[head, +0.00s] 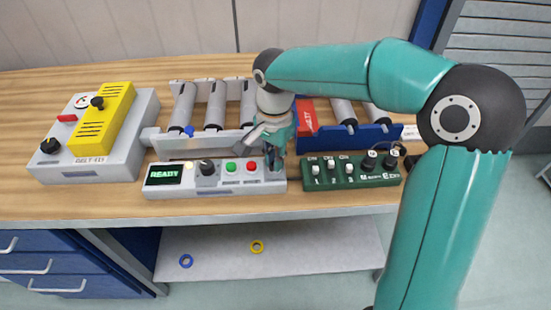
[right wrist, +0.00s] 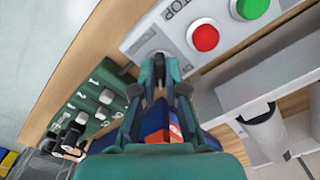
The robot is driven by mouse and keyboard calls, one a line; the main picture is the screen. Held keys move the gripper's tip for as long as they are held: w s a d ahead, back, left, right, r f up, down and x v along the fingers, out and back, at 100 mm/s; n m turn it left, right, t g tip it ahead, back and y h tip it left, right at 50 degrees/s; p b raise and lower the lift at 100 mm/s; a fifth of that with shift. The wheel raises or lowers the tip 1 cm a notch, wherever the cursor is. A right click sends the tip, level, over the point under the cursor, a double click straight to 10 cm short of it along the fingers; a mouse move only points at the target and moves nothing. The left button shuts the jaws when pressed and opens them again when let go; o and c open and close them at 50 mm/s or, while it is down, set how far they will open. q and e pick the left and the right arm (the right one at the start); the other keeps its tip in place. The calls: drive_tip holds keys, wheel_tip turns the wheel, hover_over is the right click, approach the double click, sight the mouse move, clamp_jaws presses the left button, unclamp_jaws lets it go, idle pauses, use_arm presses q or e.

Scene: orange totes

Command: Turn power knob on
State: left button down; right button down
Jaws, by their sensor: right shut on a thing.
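A grey control panel (head: 215,190) lies along the front of the bench, with a lit display (head: 164,174) reading READY. It has a black knob (head: 207,167), a green button (head: 231,167) and a red button (head: 252,166). My right gripper (head: 274,163) reaches down to the panel's right end, beside the red button. In the right wrist view its fingers (right wrist: 159,72) are shut on a small knob at that end of the panel. The fingers hide most of this knob, so its setting and label cannot be read. My left gripper is not in view.
A green switch box (head: 350,172) stands just right of the panel. A grey box with a yellow block (head: 103,120) stands at the left. A roller conveyor (head: 214,105) with a red item (head: 306,117) runs behind. The bench's front edge is close.

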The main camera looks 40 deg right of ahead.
drive_tip(key=shift+m, duration=0.6)
drive_tip(key=c, duration=1.2)
unclamp_jaws()
drive_tip(key=shift+r, duration=0.15)
wheel_tip(320, 180, up, 12)
drive_tip(key=shift+f, duration=0.15)
